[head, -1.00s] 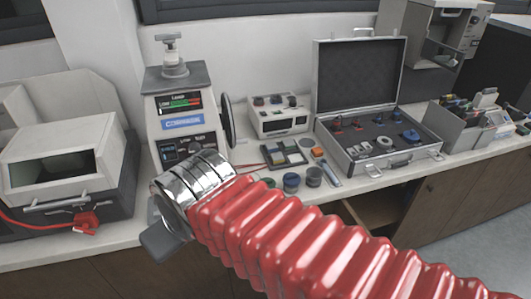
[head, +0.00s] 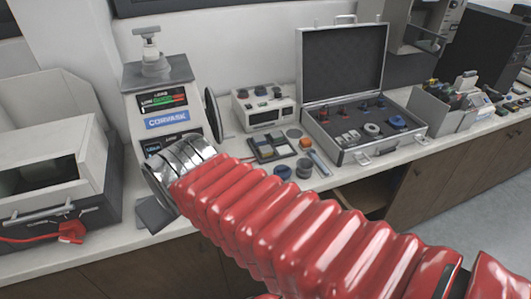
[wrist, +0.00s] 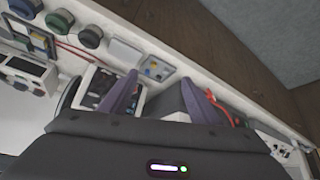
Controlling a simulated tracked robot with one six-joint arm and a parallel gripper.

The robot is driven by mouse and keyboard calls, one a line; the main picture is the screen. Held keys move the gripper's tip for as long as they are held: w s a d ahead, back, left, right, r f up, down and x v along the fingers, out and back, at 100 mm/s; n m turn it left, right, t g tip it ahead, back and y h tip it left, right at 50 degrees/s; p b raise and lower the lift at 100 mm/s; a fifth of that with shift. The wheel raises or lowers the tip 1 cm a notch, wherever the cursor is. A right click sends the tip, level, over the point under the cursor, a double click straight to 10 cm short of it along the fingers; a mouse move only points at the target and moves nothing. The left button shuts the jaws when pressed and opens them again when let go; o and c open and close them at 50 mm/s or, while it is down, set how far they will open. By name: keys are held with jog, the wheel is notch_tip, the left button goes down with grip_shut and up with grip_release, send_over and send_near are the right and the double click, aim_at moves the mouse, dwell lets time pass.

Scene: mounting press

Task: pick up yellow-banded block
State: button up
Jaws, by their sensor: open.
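My gripper (wrist: 159,78) is open in the wrist view, its two purple-grey fingers apart with nothing held between them. In the head view, my gripper (head: 156,213) shows only as a dark part at the bench's front edge, below the press, mostly hidden by my red-sleeved arm. No yellow-banded block stands out there; my arm hides part of the bench.
A boxy machine (head: 45,170) with a red cable stands at left. Bench space is tight.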

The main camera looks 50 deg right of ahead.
jog(key=w+d+f+m+t+h, duration=0.1)
jog(key=w+d, duration=0.2)
jog(key=d, duration=0.3)
jog(key=w+d+f+m+h, duration=0.1)
jog(key=w+d+h, duration=0.15)
jog(key=d, duration=0.45)
jog(key=m+t+h, duration=0.2)
send_over(280, 167)
jog(key=w+a, duration=0.5)
jog(key=f, duration=0.7)
jog(key=shift+w+a+f, duration=0.1)
jog(key=shift+a+f, duration=0.1)
jog(key=shift+m+t, duration=0.6)
jog(key=shift+t, duration=0.3)
jog(key=s+d+f, duration=0.4)
jog(key=d, duration=0.1)
jog(key=shift+s+d, duration=0.15)
jog(key=shift+s, duration=0.2)
jog(key=shift+s+d+f, duration=0.1)
jog(key=shift+s+f, duration=0.1)
jog(key=shift+s, duration=0.1)
jog(key=shift+r+x, duration=0.2)
jog(key=shift+x, duration=4.15)
